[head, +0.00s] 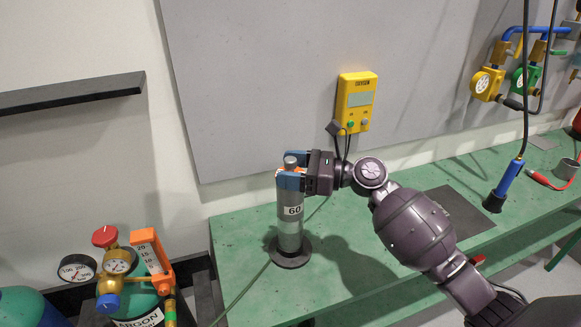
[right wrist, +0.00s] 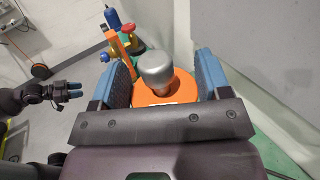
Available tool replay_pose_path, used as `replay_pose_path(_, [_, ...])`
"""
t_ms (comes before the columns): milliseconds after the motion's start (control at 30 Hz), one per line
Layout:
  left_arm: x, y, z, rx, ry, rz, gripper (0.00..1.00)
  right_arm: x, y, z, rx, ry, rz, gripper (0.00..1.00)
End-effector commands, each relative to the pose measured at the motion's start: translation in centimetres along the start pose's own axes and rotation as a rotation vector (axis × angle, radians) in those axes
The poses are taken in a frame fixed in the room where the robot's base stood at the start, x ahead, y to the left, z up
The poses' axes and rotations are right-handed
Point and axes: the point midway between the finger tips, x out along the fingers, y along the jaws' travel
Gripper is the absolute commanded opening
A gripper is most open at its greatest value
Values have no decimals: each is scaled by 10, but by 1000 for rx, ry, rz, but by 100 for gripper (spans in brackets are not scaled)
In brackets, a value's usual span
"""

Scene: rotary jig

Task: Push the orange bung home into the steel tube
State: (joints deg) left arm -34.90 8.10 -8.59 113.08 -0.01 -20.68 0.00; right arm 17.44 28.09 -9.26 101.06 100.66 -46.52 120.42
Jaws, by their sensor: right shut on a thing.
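The steel tube (head: 290,232), marked 60, stands upright on a dark round base on the green bench. My right gripper (head: 291,175) is at the tube's top, its blue fingers on either side. It is shut on the orange bung (right wrist: 178,97), which shows between the fingers in the right wrist view with a grey rounded knob (right wrist: 155,70) on top. In the head view only slivers of orange show; the fingers hide the joint between bung and tube, so I cannot tell how deep it sits. My left gripper (right wrist: 76,90) is small at the left of the right wrist view, its opening unclear.
A yellow oxygen meter (head: 356,101) hangs on the grey wall panel behind. A green cylinder with gauges and an orange bracket (head: 150,251) stands front left. A blue-handled tool (head: 508,180) stands on the bench (head: 370,268) at right.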

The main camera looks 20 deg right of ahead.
Motion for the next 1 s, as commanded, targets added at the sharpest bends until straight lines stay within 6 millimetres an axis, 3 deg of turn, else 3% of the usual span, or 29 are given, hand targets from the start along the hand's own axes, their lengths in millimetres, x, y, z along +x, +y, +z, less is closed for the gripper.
replay_pose_path(600, [3, 0, 4, 0, 1, 0, 43, 0, 0, -12, 1, 0, 1, 45])
replay_pose_path(633, [3, 0, 4, 0, 1, 0, 43, 0, 0, -12, 1, 0, 1, 75])
replay_pose_path(800, [3, 0, 4, 0, 1, 0, 43, 0, 0, -12, 1, 0, 0, 100])
replay_pose_path(1000, [3, 0, 4, 0, 1, 0, 43, 0, 0, -12, 0, 0, 0, 100])
